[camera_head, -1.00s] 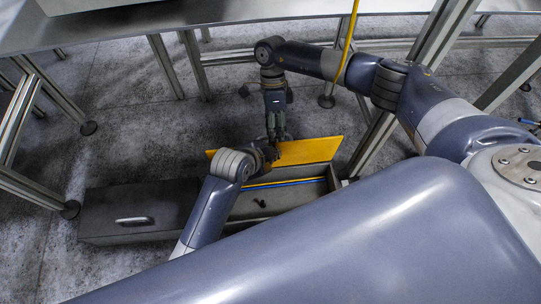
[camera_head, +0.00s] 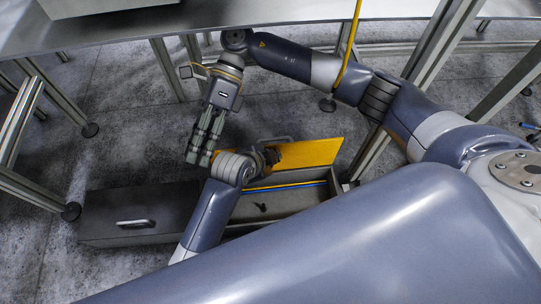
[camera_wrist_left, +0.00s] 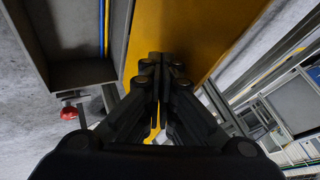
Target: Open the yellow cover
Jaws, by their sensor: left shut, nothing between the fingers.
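The yellow cover (camera_head: 308,152) is raised and tilted at the back edge of a grey box (camera_head: 290,197), with the box's inside showing. A handle (camera_head: 280,139) shows at the cover's top edge. My left gripper (camera_head: 270,156) is at the cover's left part, on the side facing the box; its tips are hard to make out in the head view. In the left wrist view its fingers (camera_wrist_left: 163,66) are shut and empty, with the yellow cover (camera_wrist_left: 195,30) right behind them. My right gripper (camera_head: 202,147) is left of the cover, apart from it; its finger opening is unclear.
A blue strip and a yellow strip (camera_head: 300,183) run along the box, and a small dark piece (camera_head: 262,207) lies inside. A closed grey part with a handle (camera_head: 133,223) is to the left. Metal table legs (camera_head: 168,68) stand behind. Floor shows between.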

